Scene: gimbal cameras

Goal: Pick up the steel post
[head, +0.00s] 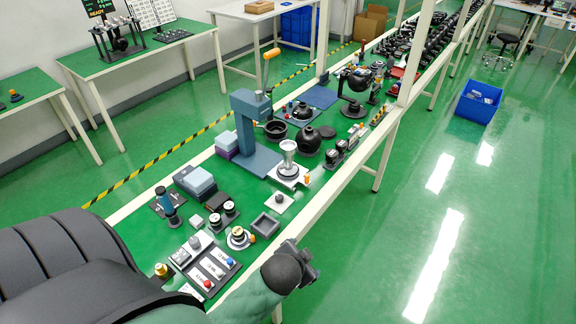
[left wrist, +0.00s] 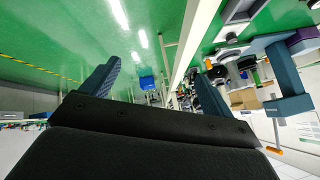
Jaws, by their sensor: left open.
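A shiny silver post with a wider top (head: 288,152), which looks like the steel post, stands upright on a dark round base over a pale plate, in front of the blue press. My left gripper (head: 309,266) appears at the lower middle of the head view, past the bench's right edge and apart from the post. In the left wrist view its two blue-grey fingers (left wrist: 157,72) are spread with nothing between them. My right gripper is not in view.
The blue press (head: 250,135) stands just behind the post. A small pale plate with a knob (head: 279,202) and a grey square tray (head: 265,225) lie nearer. A white frame upright (head: 388,142) rises at the bench's right edge. The green aisle floor is open; a blue bin (head: 478,103) stands there.

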